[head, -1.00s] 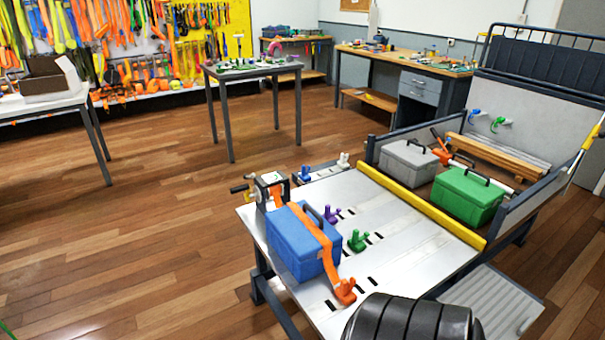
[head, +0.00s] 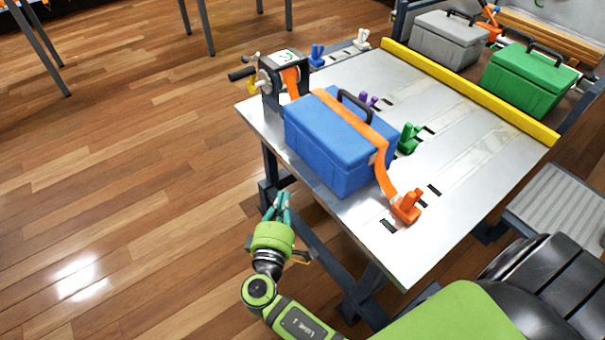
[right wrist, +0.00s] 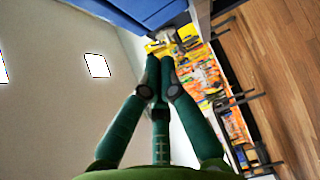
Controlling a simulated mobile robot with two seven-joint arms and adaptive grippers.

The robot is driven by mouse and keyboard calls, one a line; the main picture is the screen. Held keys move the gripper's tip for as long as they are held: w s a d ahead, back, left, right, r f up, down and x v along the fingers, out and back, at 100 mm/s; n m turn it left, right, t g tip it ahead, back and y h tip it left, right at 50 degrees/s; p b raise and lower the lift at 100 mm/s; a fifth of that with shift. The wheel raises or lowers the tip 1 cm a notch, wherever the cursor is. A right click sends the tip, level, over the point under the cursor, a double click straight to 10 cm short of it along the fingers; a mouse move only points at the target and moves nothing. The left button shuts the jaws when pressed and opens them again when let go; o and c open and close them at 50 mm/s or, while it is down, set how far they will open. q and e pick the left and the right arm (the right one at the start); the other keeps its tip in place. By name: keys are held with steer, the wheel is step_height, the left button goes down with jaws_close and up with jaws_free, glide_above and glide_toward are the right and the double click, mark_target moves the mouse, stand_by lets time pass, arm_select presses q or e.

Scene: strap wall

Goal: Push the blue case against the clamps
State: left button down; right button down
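The blue case (head: 325,145) stands upright near the front left edge of the grey metal table (head: 445,190), with an orange strap (head: 350,122) over its top. The green clamp (head: 408,139) and the purple clamp (head: 370,101) are just beyond its far side. I cannot tell whether the case touches them. My right gripper (head: 279,204) is off the table's near edge, in front of and below the case, apart from it. Its fingers look shut and empty in the right wrist view (right wrist: 160,62), where a blue surface, likely the case (right wrist: 140,10), shows at the top. My left gripper is not in view.
The strap runs from a winch (head: 283,80) at the left corner to an orange hook (head: 407,206). A yellow rail (head: 465,90) separates the table from a grey case (head: 447,40) and a green case (head: 528,80). Open wooden floor (head: 120,180) lies to the left.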

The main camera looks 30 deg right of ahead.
steer(key=r, duration=0.1)
glide_toward(306, 147)
steer(key=w, duration=0.3)
steer(key=shift+w+d+r+p, duration=0.1)
steer(key=shift+w+d+p, duration=0.2)
steer(key=shift+d, duration=0.3)
steer(key=shift+w+d+p, duration=0.25)
steer(key=shift+w+d, duration=0.05)
steer(key=shift+d, duration=0.25)
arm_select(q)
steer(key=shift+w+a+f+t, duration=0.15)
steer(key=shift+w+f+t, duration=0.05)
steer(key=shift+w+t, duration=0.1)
arm_select(e)
steer(key=shift+d, duration=0.4)
